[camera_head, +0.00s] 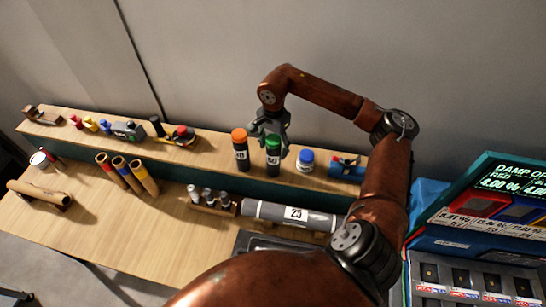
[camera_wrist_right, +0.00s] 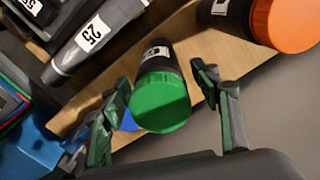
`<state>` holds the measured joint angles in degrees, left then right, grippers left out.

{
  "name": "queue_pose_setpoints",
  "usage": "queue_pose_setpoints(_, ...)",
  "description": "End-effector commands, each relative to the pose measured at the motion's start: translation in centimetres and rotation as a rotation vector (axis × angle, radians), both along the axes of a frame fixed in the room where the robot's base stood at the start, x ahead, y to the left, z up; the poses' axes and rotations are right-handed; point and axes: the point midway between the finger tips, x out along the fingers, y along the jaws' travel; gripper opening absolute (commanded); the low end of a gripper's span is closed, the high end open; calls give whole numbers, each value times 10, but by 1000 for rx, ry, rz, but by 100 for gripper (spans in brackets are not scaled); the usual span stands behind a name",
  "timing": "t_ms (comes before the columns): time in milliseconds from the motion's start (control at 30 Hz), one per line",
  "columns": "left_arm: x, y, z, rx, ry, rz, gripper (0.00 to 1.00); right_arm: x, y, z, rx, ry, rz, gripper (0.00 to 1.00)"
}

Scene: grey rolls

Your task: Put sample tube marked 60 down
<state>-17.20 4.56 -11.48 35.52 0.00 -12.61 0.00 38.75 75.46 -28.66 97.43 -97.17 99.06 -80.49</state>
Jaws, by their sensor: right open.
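A dark sample tube with a green cap (camera_head: 273,143) stands upright on the raised back shelf; its white label is too small to read surely as 60. In the right wrist view the green-capped tube (camera_wrist_right: 161,100) lies between two spread fingers, with gaps on both sides. My right gripper (camera_head: 272,132) is open, just behind and above the tube's cap. A similar tube with an orange cap (camera_head: 240,150) stands just left of it; it also shows in the right wrist view (camera_wrist_right: 285,22). My left gripper is not in view.
A blue-capped white jar (camera_head: 306,160) stands right of the green-capped tube. Below lie a grey roll marked 25 (camera_head: 290,214) and a rack of small bottles (camera_head: 210,200). Cardboard tubes (camera_head: 128,174) lean at the left. A display machine (camera_head: 480,215) stands at the right.

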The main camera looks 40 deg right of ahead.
Motion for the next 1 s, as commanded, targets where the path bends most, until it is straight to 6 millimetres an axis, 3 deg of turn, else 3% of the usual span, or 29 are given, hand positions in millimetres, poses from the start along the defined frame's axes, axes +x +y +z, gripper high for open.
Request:
queue_pose_setpoints(200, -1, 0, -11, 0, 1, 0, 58, 1, 0, 41, -2, -3, 0, 57)
queue_pose_setpoints(400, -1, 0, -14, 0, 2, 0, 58, 0, 0, 61, -1, 1, 1, 57)
queue_pose_setpoints(1000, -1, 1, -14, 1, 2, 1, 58, 0, 0, 64, 0, 1, 0, 57)
